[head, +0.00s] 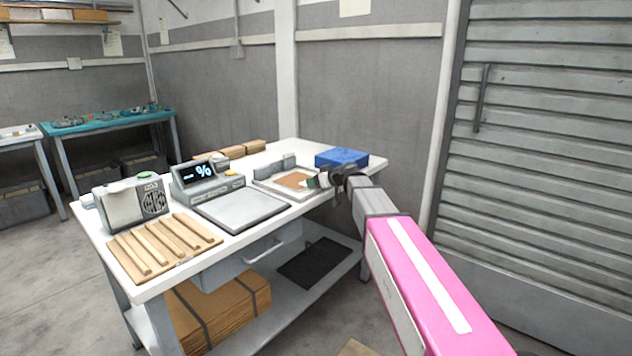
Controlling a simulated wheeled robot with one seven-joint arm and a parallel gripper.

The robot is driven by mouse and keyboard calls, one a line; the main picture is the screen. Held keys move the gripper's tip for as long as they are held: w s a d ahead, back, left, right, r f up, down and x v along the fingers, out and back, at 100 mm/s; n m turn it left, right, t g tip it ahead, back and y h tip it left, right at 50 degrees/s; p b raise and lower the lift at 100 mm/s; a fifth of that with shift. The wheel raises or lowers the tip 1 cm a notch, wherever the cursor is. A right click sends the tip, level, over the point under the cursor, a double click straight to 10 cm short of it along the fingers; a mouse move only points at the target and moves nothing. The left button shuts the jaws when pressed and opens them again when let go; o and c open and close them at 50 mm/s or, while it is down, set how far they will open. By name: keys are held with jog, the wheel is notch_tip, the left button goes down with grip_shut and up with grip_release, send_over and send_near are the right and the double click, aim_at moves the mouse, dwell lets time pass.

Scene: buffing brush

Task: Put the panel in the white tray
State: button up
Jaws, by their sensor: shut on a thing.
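The white tray (268,187) lies on the white bench towards its back right. A flat brown area (292,179) shows inside it; I cannot tell whether this is its floor or a piece lying there. My gripper (324,179) is at the tray's right side, low over the bench. It is shut on a small thin piece, green and pale (311,183), which appears to be the panel. Most of this piece is hidden by the gripper, and I cannot tell whether it touches the tray.
A blue block (341,158) stands just behind my gripper. Grey blocks (282,164) stand at the tray's back edge. A grey scale-like device with a lit display (203,171) and flat plate (240,208) is to the left. Wooden strips (163,247) lie at the front left.

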jog(key=o, duration=0.9)
jog(key=shift+o, duration=0.2)
jog(key=v, duration=1.2)
jog(key=s+d+f+m+g+h, duration=0.2)
jog(key=s+d+f+m+h, duration=0.1)
jog(key=s+f, duration=0.6)
jog(key=s+d+f+m+g+h, duration=0.3)
jog(key=s+d+f, duration=0.3)
jog(key=f, duration=0.6)
jog(key=s+d+f+m+g+h, duration=0.3)
jog(key=s+d+f+m+h, duration=0.1)
jog(key=s+f, duration=0.6)
jog(key=shift+s+d+f+h, duration=0.2)
jog(key=shift+s+d+h, duration=0.3)
jog(key=shift+s, duration=0.3)
